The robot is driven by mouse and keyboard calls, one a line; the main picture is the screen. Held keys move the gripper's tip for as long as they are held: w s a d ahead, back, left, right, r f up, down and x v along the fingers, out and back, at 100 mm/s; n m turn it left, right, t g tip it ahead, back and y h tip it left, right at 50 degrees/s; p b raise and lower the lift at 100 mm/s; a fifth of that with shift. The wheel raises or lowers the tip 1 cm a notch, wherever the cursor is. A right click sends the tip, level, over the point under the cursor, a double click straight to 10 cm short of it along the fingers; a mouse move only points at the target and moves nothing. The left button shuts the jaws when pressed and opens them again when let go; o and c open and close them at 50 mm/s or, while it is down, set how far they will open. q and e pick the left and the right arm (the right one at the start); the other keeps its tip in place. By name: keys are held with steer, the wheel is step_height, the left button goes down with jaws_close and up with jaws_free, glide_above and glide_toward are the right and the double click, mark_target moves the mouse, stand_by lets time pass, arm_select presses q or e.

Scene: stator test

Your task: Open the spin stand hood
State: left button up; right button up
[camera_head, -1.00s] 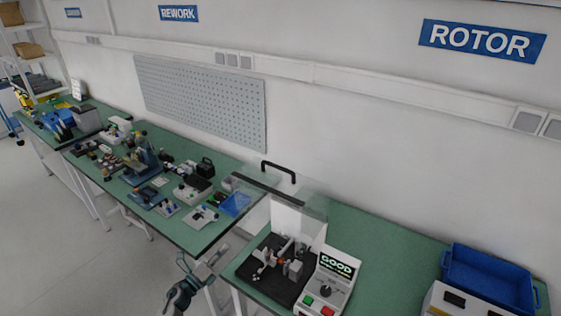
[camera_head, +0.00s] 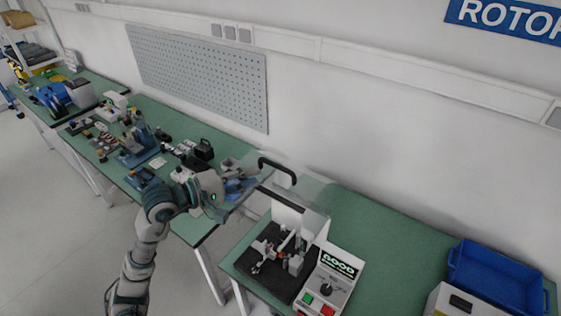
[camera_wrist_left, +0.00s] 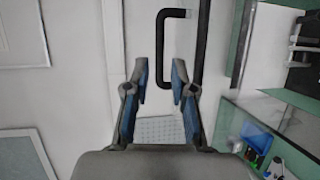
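The spin stand (camera_head: 280,262) is on the green bench at lower centre in the head view, with a dark base and a small fixture. Its clear hood (camera_head: 312,192) shows as a see-through panel above and behind the fixture, apparently raised; its exact angle is hard to tell. A black handle (camera_head: 279,170) is on the hood's upper left edge, and the handle also shows in the left wrist view (camera_wrist_left: 160,48). My left gripper (camera_head: 236,190) is just left of and below the handle. In the wrist view its fingers (camera_wrist_left: 160,82) are apart and empty, with the handle beyond them.
A control box (camera_head: 331,278) with a lit display and green and red buttons stands right of the fixture. A blue bin (camera_head: 497,279) is at far right. Tools and parts crowd the left bench (camera_head: 208,222). Green bench behind the control box is clear.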

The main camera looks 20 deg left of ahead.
mark_target(281, 168)
arm_select(q)
steer(key=p+x, duration=0.1)
steer(key=x, duration=0.4)
steer(key=p+x, duration=0.1)
steer(key=x, duration=0.2)
steer(key=shift+w+a+f+p, duration=0.1)
steer(key=shift+w+a+p, duration=0.15)
steer(key=shift+a+p, duration=0.05)
steer(key=shift+w+d+f, duration=0.15)
steer(key=shift+w+f, duration=0.05)
steer(key=shift+w, duration=0.25)
steer(key=shift+d, duration=0.55)
jaws_close()
arm_select(e)
steer(key=r, duration=0.1)
steer(key=w+r, duration=0.2)
steer(key=shift+d+r, duration=0.15)
steer(key=shift+d, duration=0.1)
